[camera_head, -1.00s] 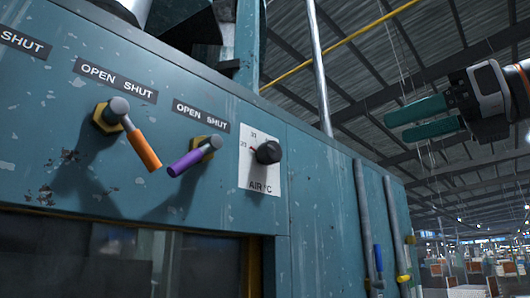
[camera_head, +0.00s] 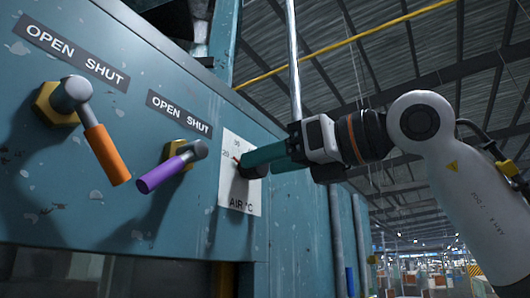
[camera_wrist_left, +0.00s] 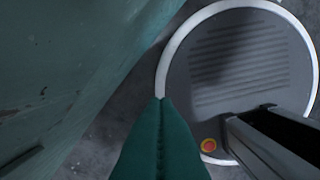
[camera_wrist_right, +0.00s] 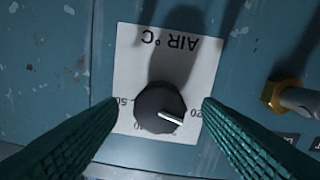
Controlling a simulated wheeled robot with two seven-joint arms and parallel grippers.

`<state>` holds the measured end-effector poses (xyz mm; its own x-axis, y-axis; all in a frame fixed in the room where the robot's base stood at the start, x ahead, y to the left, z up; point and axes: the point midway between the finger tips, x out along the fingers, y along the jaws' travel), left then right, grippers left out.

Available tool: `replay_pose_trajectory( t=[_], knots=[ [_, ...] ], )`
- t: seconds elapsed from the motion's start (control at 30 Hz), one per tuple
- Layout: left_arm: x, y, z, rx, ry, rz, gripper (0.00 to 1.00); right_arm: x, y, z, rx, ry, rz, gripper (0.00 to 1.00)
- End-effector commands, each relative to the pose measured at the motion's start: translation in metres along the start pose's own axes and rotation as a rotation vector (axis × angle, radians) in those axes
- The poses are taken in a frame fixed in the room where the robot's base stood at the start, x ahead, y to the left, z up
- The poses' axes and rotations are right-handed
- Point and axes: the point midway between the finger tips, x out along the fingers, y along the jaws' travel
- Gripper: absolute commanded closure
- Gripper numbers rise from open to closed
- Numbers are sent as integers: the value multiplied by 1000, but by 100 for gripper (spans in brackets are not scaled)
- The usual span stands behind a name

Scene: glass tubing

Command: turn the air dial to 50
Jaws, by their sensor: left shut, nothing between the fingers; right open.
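The air dial is a black round knob (camera_head: 252,170) on a white plate (camera_head: 236,200) marked AIR °C, on the blue panel. In the right wrist view the knob (camera_wrist_right: 158,106) appears upside down, its white pointer at the side of the 20 mark; 50 is on the opposite side. My right gripper (camera_head: 262,160) is open, its green fingers at the dial. In the right wrist view the fingertips (camera_wrist_right: 160,103) lie on either side of the knob, with a visible gap each side. My left gripper (camera_wrist_left: 160,110) is shut and empty, away from the panel.
An orange-handled lever (camera_head: 107,154) and a purple-handled lever (camera_head: 162,173) stick out left of the dial under OPEN SHUT labels. A yellow-based fitting (camera_wrist_right: 285,95) shows beside the dial plate in the right wrist view. Vertical pipes (camera_head: 337,240) stand right of the dial.

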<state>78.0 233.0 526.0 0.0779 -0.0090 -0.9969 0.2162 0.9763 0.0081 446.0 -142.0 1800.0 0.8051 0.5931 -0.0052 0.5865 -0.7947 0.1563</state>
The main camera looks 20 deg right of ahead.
Motion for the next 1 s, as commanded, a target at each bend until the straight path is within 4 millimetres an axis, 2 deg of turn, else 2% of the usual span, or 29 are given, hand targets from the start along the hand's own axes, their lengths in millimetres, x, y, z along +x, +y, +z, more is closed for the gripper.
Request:
replay_pose_trajectory(
  t=[0.17,0.47,0.73,1.0],
  knots=[
    [-6,9,14,-2,-21,11,100,14,0,-1,-1,1,-1,41],
    [-6,7,8,-3,-13,9,100,16,0,0,0,1,-1,41],
    [-6,4,7,-4,-10,6,100,16,0,0,0,1,-1,83],
    [-3,3,6,-4,-10,4,100,16,0,0,25,2,-1,85]
  ],
)
